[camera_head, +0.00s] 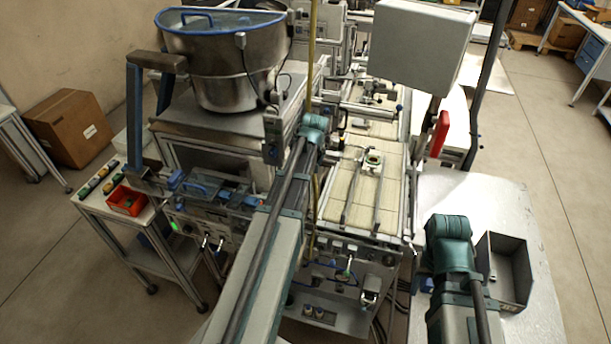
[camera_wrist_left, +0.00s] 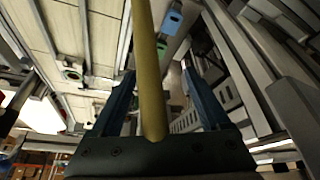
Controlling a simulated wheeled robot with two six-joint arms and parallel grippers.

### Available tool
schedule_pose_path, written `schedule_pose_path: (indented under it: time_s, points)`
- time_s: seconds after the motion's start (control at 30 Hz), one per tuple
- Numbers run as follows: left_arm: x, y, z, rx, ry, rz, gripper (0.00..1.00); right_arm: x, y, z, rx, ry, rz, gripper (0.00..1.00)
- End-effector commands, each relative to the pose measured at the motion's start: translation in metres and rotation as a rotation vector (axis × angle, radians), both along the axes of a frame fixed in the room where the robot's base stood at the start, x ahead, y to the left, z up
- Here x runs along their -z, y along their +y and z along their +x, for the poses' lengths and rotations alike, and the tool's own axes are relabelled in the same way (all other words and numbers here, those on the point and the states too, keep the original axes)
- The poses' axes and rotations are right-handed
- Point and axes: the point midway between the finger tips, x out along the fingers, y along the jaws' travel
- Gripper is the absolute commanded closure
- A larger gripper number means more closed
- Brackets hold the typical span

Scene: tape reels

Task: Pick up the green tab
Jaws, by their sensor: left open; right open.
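In the left wrist view a small green piece (camera_wrist_left: 161,50) that looks like the green tab shows near the top, beside the yellow pole. A light blue piece (camera_wrist_left: 172,21) is just above it in the picture. I cannot pick out the tab with certainty in the head view. My left gripper (camera_wrist_left: 158,68) is open, its dark blue fingers apart. The yellow pole runs through the picture between them; I cannot tell its depth. The green piece is beyond the fingertips, untouched. My right gripper (camera_head: 427,285) is open, mostly hidden behind its own arm, near the right-hand table.
A metal bowl feeder (camera_head: 225,90) stands at the back left. A conveyor (camera_head: 390,190) carries a small ring-shaped part. The yellow pole (camera_head: 312,50) rises close to my left arm. A grey bin (camera_head: 512,280) stands on the right table. A red tray (camera_head: 127,203) is at left.

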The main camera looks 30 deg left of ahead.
Motion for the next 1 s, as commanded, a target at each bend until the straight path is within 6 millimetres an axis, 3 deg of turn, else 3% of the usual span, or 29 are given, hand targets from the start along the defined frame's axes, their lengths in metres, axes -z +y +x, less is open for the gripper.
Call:
schedule_pose_path:
  time_s: [0.27,0.7,1.0]
  points:
    - [0.018,0.003,0.004,0.002,0.001,0.0,0.21,0.018,0.0,0.0,0.001,-0.001,0.0,0.5]
    - [0.077,0.018,0.023,0.003,0.002,0.0,0.21,0.077,0.0,0.001,0.002,-0.003,0.0,0.5]
    - [0.081,0.02,0.025,0.003,0.002,0.0,0.21,0.081,0.0,0.001,-0.001,-0.003,0.0,0.5]
